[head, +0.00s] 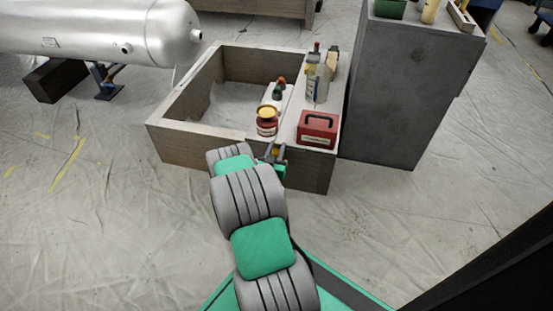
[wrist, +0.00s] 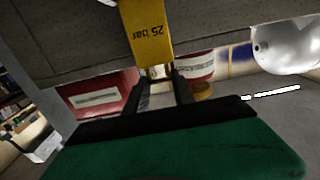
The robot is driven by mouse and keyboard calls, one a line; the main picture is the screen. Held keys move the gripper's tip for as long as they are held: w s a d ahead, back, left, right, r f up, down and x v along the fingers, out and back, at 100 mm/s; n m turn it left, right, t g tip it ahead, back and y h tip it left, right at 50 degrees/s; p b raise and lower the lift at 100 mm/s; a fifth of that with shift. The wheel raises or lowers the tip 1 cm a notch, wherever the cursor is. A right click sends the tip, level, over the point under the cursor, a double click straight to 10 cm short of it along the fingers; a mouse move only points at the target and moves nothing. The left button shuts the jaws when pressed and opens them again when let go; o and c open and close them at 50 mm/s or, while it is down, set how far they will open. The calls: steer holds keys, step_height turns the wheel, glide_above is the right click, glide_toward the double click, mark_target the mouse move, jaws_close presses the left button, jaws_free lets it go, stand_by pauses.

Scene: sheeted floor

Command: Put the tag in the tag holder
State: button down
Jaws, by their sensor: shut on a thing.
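My gripper (head: 275,155) is shut on a yellow tag marked "25 bar" (wrist: 149,35). In the wrist view the tag's lettering is upside down and its narrow end is between the fingers (wrist: 160,92). In the head view my gripper is at the near edge of the wooden bench, in front of the red jar and red case; the tag shows there only as a small yellow spot. I cannot make out a tag holder for certain in either view.
The wooden bench (head: 182,150) has an open middle. On its right side stand a red jar with a yellow lid (head: 267,127), a red case (head: 318,130) and a bottle (head: 317,85). A grey cabinet (head: 400,95) is at right, a silver tank (head: 110,30) at left.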

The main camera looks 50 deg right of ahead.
mark_target(278, 150)
steer(key=shift+f+b, duration=0.45)
steer(key=shift+f, duration=1.1)
steer(key=c, duration=1.1)
jaws_free()
steer(key=shift+o, duration=0.2)
